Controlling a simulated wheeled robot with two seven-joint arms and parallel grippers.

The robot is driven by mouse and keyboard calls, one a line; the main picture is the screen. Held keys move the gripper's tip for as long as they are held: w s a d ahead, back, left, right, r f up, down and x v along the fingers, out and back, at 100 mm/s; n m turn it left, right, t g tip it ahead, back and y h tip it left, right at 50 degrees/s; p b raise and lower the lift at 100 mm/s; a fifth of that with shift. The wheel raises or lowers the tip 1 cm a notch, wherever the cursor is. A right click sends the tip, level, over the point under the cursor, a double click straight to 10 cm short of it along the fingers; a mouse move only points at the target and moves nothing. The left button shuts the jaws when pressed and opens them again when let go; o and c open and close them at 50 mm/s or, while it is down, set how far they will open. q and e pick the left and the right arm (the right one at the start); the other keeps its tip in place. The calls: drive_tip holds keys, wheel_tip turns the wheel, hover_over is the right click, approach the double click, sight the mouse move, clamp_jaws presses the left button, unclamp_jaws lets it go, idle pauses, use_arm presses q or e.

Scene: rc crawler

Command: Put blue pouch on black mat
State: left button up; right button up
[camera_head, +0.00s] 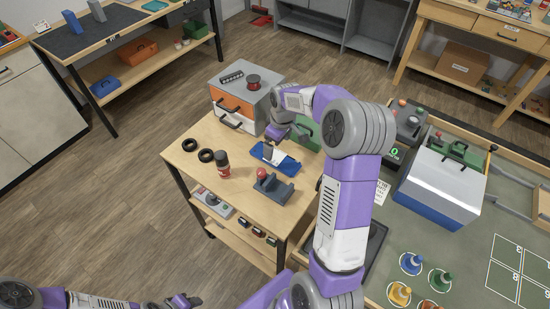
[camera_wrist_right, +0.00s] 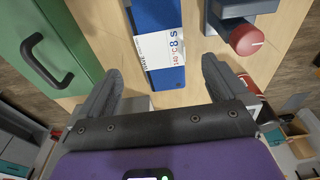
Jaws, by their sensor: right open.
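The blue pouch (camera_head: 286,165) lies flat on the small wooden table in the head view. In the right wrist view the pouch (camera_wrist_right: 155,17) has a white label reading "140°C 8 s". My right gripper (camera_head: 272,143) is open over the pouch's far end, and its fingers (camera_wrist_right: 158,80) are apart on either side of the pouch's line, with nothing between them but table and label edge. A dark mat-like surface (camera_head: 377,239) shows partly behind my right arm on the green-topped table; I cannot tell for certain that it is the black mat. My left gripper (camera_head: 184,301) is at the bottom edge, its jaws unclear.
A green case (camera_head: 308,133) stands close beside the pouch; its handle shows in the wrist view (camera_wrist_right: 45,60). A grey device with a red knob (camera_head: 270,184), a dark-capped bottle (camera_head: 222,164), black rings (camera_head: 198,150) and a drawer box (camera_head: 245,92) share the table.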

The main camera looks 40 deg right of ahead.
sight(275, 156)
drive_tip(key=f, duration=0.2)
drive_tip(key=f+b, duration=0.1)
drive_tip(key=f, duration=0.3)
drive_tip(key=shift+w+a+f, duration=0.15)
drive_tip(key=shift+w+f, duration=0.05)
drive_tip(key=shift+w, duration=0.15)
drive_tip(key=shift+c, duration=0.5)
drive_tip(key=shift+r, duration=0.15)
drive_tip(key=c, duration=1.1)
